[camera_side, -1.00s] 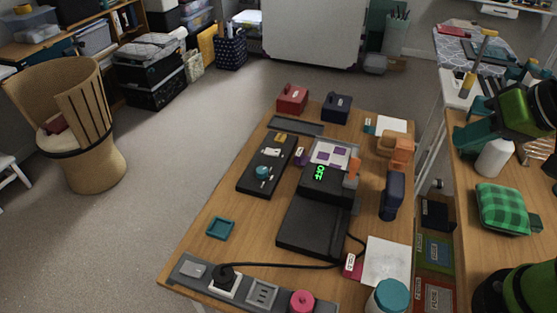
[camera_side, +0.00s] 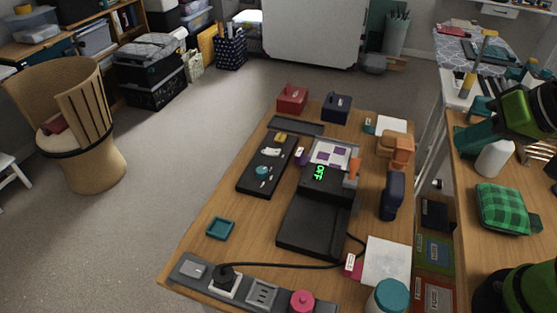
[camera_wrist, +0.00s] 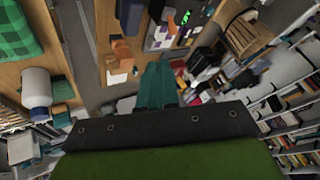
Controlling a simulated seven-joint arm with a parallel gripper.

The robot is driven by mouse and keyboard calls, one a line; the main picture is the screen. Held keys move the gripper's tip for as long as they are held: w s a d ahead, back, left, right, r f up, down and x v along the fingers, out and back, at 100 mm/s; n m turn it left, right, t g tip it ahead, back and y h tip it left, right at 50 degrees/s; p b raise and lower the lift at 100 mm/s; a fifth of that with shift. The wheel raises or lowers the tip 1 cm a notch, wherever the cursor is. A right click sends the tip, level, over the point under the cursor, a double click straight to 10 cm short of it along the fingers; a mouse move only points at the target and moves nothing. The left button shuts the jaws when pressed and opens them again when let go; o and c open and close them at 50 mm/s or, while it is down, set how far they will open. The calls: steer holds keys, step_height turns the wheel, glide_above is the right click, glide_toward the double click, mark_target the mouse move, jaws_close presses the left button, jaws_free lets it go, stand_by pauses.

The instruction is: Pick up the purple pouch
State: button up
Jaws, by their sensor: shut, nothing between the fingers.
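A small purple item with a pale label (camera_side: 299,157) lies on the wooden table, between the long black tray and the patterned block. It is the likeliest purple pouch, but it is too small to be sure of its shape. My gripper (camera_side: 466,137) has teal fingers and is at the right of the side view, over the side bench and well apart from the purple item. In the wrist view my gripper (camera_wrist: 160,72) shows its teal fingers together, with nothing between them.
The black tray (camera_side: 250,186) holds small items. A black machine (camera_side: 312,228) with a lit OFF display stands mid-table. Orange (camera_side: 402,150) and navy (camera_side: 392,196) objects stand at the table's right. A white bottle (camera_side: 493,159) and green checked cushion (camera_side: 503,208) sit on the bench.

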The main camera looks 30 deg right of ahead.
steer(key=o, duration=1.3)
steer(key=shift+f, duration=0.1)
steer(key=n+g+y, duration=0.1)
steer(key=n+g, duration=0.3)
steer(key=n, duration=0.9)
glide_toward(299, 152)
steer(key=x, duration=0.4)
steer(key=shift+s+d+f, duration=0.15)
steer(key=shift+d, duration=0.15)
steer(key=shift+a+x, duration=0.15)
steer(key=shift+x, duration=1.15)
steer(key=shift+a+x, duration=0.1)
steer(key=shift+x, duration=1.2)
